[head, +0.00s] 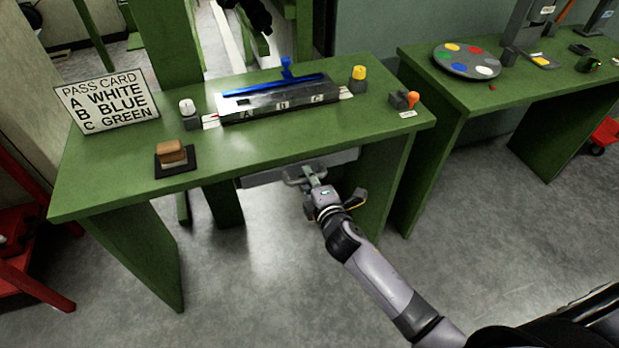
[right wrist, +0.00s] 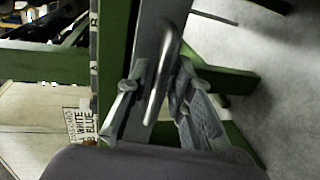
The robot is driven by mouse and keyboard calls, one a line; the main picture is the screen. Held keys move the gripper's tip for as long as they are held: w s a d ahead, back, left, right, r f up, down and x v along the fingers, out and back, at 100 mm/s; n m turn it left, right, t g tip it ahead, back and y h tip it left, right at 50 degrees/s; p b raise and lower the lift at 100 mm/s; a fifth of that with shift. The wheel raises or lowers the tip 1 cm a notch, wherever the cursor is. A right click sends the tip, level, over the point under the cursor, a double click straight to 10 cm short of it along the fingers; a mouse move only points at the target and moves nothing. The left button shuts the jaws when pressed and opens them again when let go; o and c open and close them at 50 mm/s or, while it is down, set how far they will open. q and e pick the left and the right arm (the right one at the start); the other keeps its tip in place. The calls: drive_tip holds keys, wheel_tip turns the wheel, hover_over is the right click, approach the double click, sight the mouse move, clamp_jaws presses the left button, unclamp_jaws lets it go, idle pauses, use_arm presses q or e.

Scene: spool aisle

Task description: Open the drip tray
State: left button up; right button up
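My right gripper (head: 305,181) is at the tray front in the head view. In the right wrist view its fingers (right wrist: 160,98) stand apart, one on each side of the handle. I cannot tell whether either finger touches it. My left gripper is not in view.
The green table (head: 235,165) carries a pass card sign (head: 108,104), a brown block on a black pad (head: 172,155), a silver A-B-C unit (head: 280,108), a yellow knob (head: 358,75) and an orange knob (head: 412,98). Its right leg panel (head: 382,185) stands close beside my gripper. Floor in front is clear.

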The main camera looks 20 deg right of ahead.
clamp_jaws()
drive_tip(key=shift+s+f, duration=0.1)
drive_tip(key=shift+s, duration=0.05)
idle(0.4)
